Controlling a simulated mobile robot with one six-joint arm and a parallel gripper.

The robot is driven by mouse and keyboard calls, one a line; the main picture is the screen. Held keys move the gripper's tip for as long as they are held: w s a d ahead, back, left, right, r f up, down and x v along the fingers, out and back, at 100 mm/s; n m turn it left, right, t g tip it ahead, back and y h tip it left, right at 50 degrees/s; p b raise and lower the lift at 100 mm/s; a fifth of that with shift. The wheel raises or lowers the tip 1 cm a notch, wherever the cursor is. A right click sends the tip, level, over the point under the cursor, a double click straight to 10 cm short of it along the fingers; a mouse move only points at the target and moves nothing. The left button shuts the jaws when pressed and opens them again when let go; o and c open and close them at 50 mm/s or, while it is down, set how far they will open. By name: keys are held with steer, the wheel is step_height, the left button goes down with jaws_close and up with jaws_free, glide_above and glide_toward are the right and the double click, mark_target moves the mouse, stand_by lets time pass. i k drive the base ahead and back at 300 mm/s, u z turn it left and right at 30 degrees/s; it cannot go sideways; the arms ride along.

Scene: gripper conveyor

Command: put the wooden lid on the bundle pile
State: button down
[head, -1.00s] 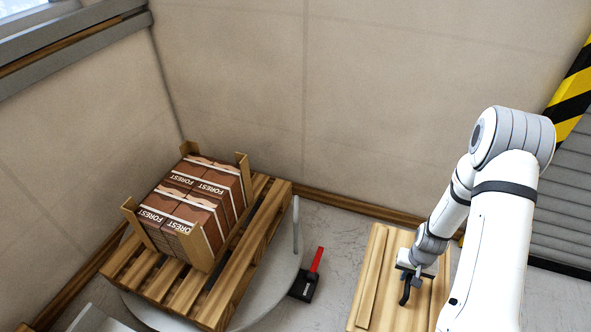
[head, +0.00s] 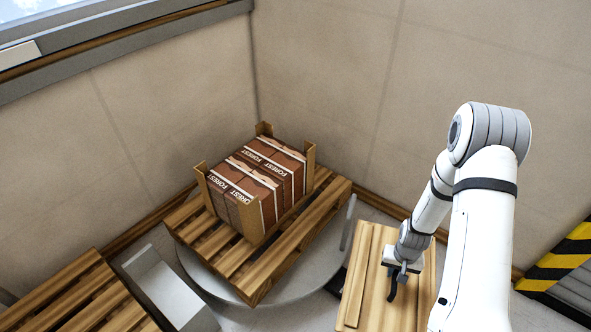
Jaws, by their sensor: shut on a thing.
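The bundle pile (head: 254,183) is several brown FOREST packs with white bands, standing on a wooden pallet (head: 322,212) with cardboard corner guards upright at its edges. The wooden lid (head: 362,285) is a flat board of planks with a raised batten, to the right of the pallet. My gripper (head: 393,288) is shut on the lid near its middle. The lid appears held above the floor, apart from the pile. The fingertips are small and partly hidden by my wrist.
The pallet rests on a round grey turntable (head: 200,278) with a thin upright post (head: 347,222) at its right. A grey block (head: 165,290) and another wooden pallet (head: 75,295) are at the lower left. Walls close in the far corner. A striped barrier (head: 560,260) is at right.

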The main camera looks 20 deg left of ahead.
mark_target(257, 168)
steer(key=z, duration=1.65)
steer(key=i, duration=0.1)
steer(key=u, duration=2.8)
